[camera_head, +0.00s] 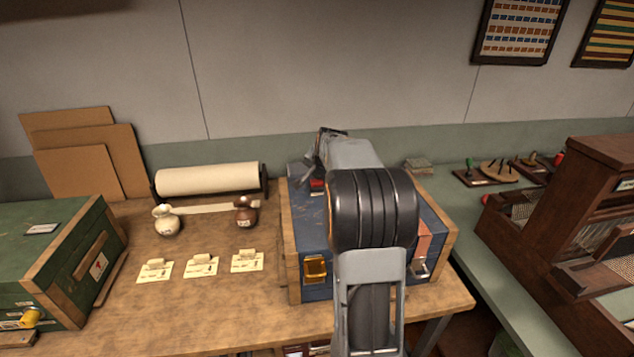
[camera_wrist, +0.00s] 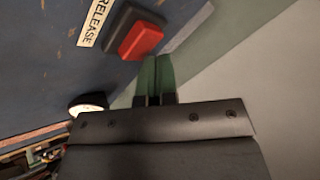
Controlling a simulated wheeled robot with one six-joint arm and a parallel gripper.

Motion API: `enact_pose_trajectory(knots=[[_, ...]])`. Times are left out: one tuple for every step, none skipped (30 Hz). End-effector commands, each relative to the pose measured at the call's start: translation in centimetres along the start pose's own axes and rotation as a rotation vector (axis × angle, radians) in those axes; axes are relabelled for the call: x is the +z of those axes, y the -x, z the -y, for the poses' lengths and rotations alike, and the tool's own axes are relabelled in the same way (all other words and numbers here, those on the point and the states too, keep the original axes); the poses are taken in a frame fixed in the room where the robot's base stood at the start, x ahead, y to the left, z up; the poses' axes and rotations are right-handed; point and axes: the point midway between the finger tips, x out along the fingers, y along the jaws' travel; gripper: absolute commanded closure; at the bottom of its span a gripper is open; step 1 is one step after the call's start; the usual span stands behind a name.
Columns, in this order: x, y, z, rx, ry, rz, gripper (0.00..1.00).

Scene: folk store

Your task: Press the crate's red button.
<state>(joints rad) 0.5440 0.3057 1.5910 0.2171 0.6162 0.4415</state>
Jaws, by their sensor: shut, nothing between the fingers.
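The blue crate (camera_head: 308,235) with wooden edges stands on the wooden table, and my arm covers much of it. Its red button (camera_wrist: 140,40) sits on a black base on the crate's blue top, beside a "RELEASE" label (camera_wrist: 97,20). The button also shows small in the head view (camera_head: 317,184), beside my gripper (camera_head: 312,170). In the wrist view my gripper (camera_wrist: 156,60) is shut and empty, with its green fingertips close to the button's lower right edge. I cannot tell whether they touch it.
A round white dial (camera_wrist: 88,102) shows near the gripper. A brass latch (camera_head: 315,269) is on the crate's front. A green chest (camera_head: 40,250) is at far left.

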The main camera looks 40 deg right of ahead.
Motion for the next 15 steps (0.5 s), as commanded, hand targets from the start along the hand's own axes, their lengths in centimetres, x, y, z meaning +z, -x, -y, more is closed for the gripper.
enact_pose_trajectory(knots=[[0.05,-0.10,-0.05,0.000,0.000,0.000,1.00],[0.07,-0.13,-0.07,0.000,0.000,0.000,1.00],[0.09,-0.17,-0.09,0.000,0.000,0.000,1.00],[0.11,-0.20,-0.11,0.000,0.000,0.000,1.00],[0.13,-0.23,-0.12,0.000,0.000,0.000,1.00],[0.15,-0.27,-0.15,0.000,0.000,0.000,1.00],[0.16,-0.30,-0.16,0.000,0.000,0.000,1.00],[0.18,-0.33,-0.18,0.000,0.000,0.000,1.00],[0.20,-0.37,-0.20,0.000,0.000,0.000,1.00],[0.22,-0.40,-0.22,0.000,0.000,0.001,1.00],[0.24,-0.43,-0.23,0.000,0.000,0.001,1.00],[0.26,-0.47,-0.26,0.000,0.000,0.001,1.00],[0.28,-0.50,-0.27,0.000,0.000,0.001,1.00],[0.29,-0.53,-0.29,0.000,0.000,0.001,1.00],[0.32,-0.57,-0.31,0.001,0.000,0.001,1.00]])
